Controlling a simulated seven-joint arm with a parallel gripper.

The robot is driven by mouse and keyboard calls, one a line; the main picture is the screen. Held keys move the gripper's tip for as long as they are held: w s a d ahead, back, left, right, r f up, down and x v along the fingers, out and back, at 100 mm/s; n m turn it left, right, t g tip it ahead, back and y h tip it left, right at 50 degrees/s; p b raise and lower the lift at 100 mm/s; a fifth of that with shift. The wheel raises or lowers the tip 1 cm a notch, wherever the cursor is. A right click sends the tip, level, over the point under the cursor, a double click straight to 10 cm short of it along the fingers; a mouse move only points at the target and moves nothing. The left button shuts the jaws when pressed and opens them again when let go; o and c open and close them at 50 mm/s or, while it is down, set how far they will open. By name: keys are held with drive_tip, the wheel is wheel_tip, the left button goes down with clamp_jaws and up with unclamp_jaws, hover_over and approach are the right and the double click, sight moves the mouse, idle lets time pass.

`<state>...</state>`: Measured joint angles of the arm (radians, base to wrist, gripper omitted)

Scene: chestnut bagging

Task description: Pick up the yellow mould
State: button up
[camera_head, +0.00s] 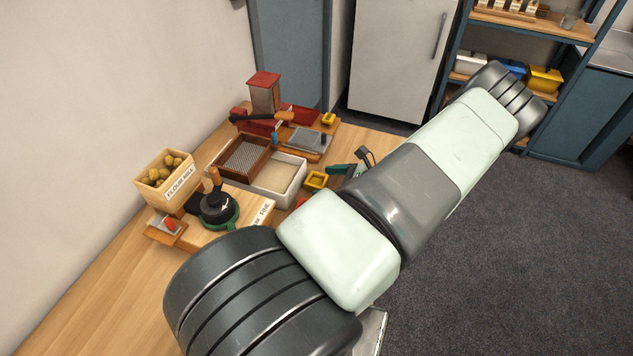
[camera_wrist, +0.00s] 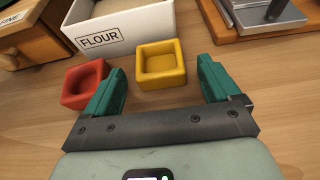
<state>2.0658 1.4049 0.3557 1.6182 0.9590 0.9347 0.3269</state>
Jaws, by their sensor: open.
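The yellow mould (camera_wrist: 161,66) is a small square open-topped block. In the wrist view it stands on the wooden table just beyond my gripper (camera_wrist: 158,82), roughly centred between the two green fingers. My gripper is open and empty, and its fingers look apart from the mould. In the head view a yellow mould (camera_head: 316,180) shows beside the white box, with my green finger (camera_head: 343,170) to its right. Most of my gripper is hidden behind my arm there.
A red mould (camera_wrist: 84,84) stands beside my left finger. The white FLOUR box (camera_wrist: 120,25) is behind the moulds. A wooden board with a metal plate (camera_wrist: 268,15) lies at the upper right. Another yellow mould (camera_head: 328,119) sits farther back. Bare table (camera_wrist: 196,45) shows right of the nearer mould.

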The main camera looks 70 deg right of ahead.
drive_tip(key=c, duration=1.2)
